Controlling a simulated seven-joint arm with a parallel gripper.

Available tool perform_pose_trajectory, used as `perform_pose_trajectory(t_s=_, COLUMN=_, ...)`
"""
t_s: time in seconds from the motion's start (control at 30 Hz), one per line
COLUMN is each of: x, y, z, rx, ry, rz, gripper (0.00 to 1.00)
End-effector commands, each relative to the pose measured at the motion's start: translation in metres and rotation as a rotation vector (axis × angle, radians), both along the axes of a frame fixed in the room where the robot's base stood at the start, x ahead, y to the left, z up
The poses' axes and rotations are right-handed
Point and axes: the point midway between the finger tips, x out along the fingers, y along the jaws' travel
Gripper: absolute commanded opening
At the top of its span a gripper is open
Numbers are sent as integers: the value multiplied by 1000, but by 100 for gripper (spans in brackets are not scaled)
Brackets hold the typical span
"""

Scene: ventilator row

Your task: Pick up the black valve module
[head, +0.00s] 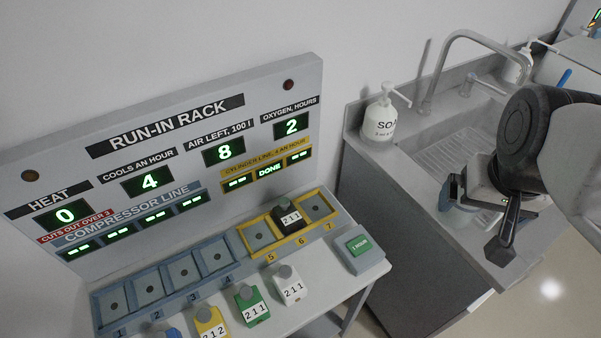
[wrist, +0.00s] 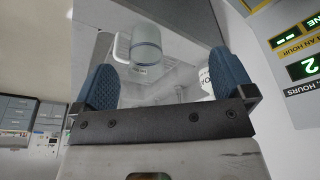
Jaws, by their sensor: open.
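The black valve module (head: 290,217) has a grey round knob and a white label reading 211. It sits in bay 6 of the yellow-framed cylinder line, at the right part of the rack, in the head view. My gripper (head: 478,218) is well to the right of it, over the sink counter. In the wrist view my gripper (wrist: 165,82) shows two blue pads spread wide with nothing held between them. The module is not visible in the wrist view.
White, green, yellow and blue modules (head: 291,285) stand in front of the rack (head: 190,135). A green-topped button box (head: 359,248) is right of bay 7. A soap bottle (head: 381,118) stands by the sink (head: 450,150). A pale blue-banded container (wrist: 146,45) lies beyond my fingers.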

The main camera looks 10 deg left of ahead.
Motion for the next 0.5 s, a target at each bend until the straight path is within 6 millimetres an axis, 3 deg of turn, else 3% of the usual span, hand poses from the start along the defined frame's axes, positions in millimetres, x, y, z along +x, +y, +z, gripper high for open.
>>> perform_pose_trajectory(t_s=0.27, x=26, y=22, z=-12, rx=28, ry=25, rz=-61, gripper=100)
perform_pose_trajectory(t_s=0.5, x=62, y=61, z=-33, rx=65, ry=62, rz=-165, gripper=100)
